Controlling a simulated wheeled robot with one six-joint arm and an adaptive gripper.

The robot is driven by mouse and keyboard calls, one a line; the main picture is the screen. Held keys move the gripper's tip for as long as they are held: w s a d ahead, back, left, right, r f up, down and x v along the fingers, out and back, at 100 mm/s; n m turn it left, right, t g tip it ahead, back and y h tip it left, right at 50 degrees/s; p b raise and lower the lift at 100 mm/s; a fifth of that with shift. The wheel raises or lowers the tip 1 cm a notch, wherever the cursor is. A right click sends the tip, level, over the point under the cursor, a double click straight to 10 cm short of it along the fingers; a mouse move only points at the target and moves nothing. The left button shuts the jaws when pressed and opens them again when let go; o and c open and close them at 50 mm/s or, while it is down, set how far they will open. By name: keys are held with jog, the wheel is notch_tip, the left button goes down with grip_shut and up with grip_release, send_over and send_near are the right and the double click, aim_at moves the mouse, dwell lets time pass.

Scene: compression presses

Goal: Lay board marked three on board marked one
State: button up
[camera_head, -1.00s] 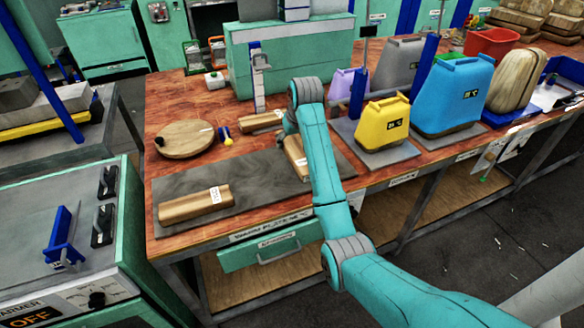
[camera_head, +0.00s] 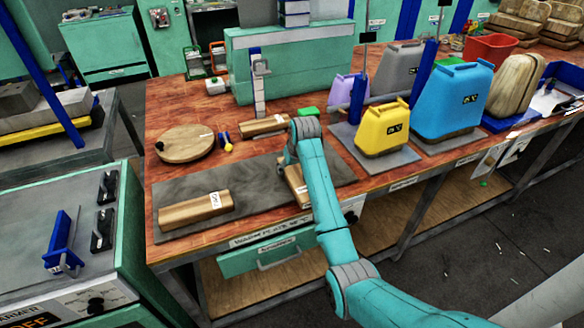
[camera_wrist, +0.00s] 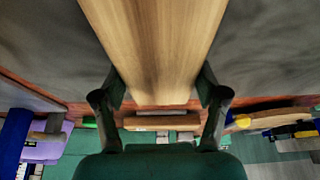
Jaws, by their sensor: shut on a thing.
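A wooden board (camera_wrist: 158,45) is between the two fingers of my gripper (camera_wrist: 160,98) in the wrist view. In the head view this held board (camera_head: 297,183) shows partly behind my arm, over the right part of the grey plate. A second wooden board (camera_head: 185,212) with a white label lies on the left front of the plate. A third wooden board (camera_head: 262,127) with a white label lies on the bench behind the plate. The label marks are too small to read. I cannot tell whether the held board touches the plate.
The grey warming plate (camera_head: 245,178) is bare between the left and held boards. A round wooden board (camera_head: 185,144) lies behind it. Yellow (camera_head: 383,124) and blue (camera_head: 452,95) canisters stand to the right. A post (camera_head: 258,85) rises behind the third board.

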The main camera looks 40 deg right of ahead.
aim_at(298, 176)
jog(key=o, duration=1.5)
jog(key=shift+f, duration=0.1)
jog(key=v, duration=1.2)
jog(key=shift+s, duration=0.2)
